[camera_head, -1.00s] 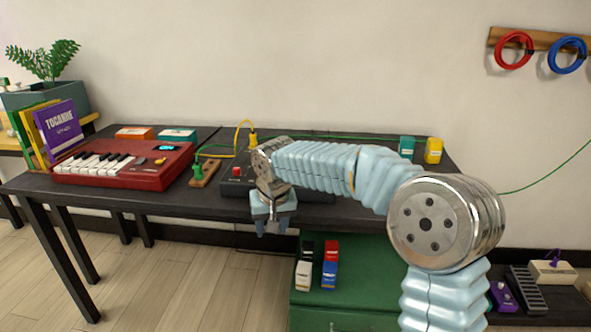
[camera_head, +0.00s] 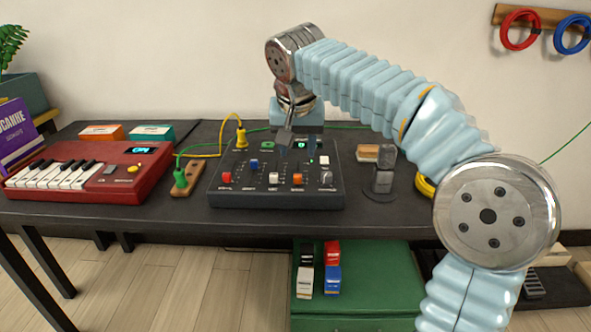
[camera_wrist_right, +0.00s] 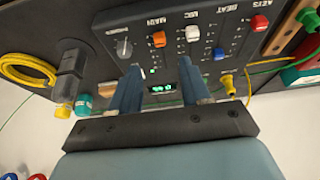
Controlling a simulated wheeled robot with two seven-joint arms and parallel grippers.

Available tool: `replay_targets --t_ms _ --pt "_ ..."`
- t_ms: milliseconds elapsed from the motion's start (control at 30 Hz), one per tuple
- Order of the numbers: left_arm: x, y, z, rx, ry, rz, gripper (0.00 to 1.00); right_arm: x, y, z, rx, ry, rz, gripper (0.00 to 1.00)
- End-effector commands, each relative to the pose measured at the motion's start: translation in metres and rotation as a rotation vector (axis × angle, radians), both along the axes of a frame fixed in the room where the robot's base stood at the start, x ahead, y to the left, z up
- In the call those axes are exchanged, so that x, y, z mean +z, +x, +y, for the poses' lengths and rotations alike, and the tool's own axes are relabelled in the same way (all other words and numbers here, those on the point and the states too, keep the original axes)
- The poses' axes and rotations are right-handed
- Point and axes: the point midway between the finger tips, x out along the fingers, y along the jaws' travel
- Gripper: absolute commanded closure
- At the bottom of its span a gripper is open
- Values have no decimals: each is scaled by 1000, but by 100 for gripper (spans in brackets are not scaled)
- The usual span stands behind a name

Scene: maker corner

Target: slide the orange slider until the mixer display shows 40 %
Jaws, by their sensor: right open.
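The dark mixer (camera_head: 275,195) stands on the black table, with several coloured sliders. The orange slider (camera_head: 297,179) is near the front edge, right of a white slider (camera_head: 273,178). In the right wrist view the orange slider (camera_wrist_right: 159,39) sits at MAIN, beyond the fingertips. The small green display (camera_head: 301,145) is lit; it also shows between the fingers in the wrist view (camera_wrist_right: 162,89), but its digits are too small to read surely. My right gripper (camera_head: 298,148) is open and empty above the mixer's back part, apart from the orange slider. My left gripper is out of view.
A grey knob (camera_head: 326,177) is right of the orange slider. A yellow cable plug (camera_head: 241,140) stands at the mixer's back left. A red keyboard (camera_head: 95,170) lies left and a dark stand (camera_head: 384,172) right. Table front is clear.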

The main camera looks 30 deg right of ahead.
Motion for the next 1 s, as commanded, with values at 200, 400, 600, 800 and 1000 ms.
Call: replay_targets --t_ms 200,400,600,800,1000 --pt "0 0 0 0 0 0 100 -48 16 -10 -1 1 4 53" --pt "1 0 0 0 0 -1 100 -77 27 -16 0 1 3 53" --pt "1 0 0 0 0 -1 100 -87 31 -19 0 1 0 53" --pt "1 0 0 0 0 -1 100 -88 31 -19 0 1 0 53" --pt "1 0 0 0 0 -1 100 -88 31 -19 1 0 0 79"
